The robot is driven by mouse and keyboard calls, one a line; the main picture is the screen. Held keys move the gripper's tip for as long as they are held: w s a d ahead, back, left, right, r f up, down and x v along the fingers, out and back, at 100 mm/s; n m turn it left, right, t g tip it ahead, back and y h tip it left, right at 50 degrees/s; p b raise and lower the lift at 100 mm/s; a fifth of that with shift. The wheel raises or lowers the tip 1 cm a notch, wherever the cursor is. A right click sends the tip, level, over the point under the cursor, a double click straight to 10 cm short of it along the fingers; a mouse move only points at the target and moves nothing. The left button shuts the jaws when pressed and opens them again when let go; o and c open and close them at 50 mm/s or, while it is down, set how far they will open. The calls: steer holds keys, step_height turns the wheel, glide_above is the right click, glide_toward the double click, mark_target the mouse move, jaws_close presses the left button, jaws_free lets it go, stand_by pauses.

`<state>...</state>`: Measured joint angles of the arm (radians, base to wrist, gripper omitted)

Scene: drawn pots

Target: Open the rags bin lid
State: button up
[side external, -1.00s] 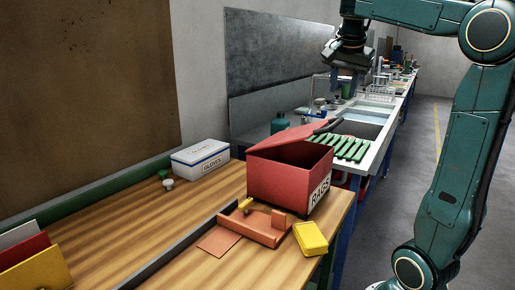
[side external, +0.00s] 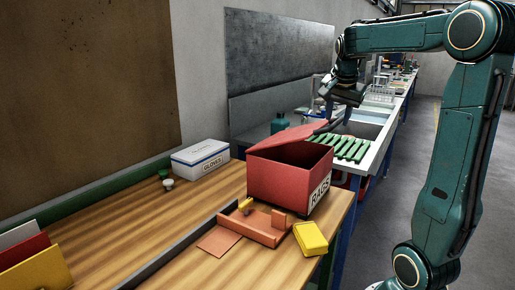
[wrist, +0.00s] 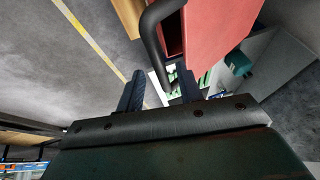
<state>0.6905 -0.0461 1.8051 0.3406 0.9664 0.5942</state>
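The red rags bin (side external: 275,182), marked RAGS, stands on the right end of the wooden bench. Its red lid (side external: 285,138) is tilted partly open, with a dark gap below its edge. The lid also shows in the wrist view (wrist: 218,32). A black bar handle (wrist: 151,35) sticks out from the lid's edge. My gripper (side external: 336,115) is just above and right of the lid's handle edge. In the wrist view my gripper (wrist: 160,88) has its fingers apart, with the handle's lower end between or just beyond them. I cannot tell whether they touch it.
A white gloves box (side external: 200,158) stands at the bench's back. An orange tray (side external: 252,228) and a yellow box (side external: 310,238) lie in front of the bin. Green strips (side external: 340,147) lie on the counter behind. The aisle floor (side external: 420,150) at right is clear.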

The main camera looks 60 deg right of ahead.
steer(key=shift+d+f, duration=0.15)
steer(key=shift+f, duration=0.2)
jaws_close()
steer(key=shift+w+r, duration=0.1)
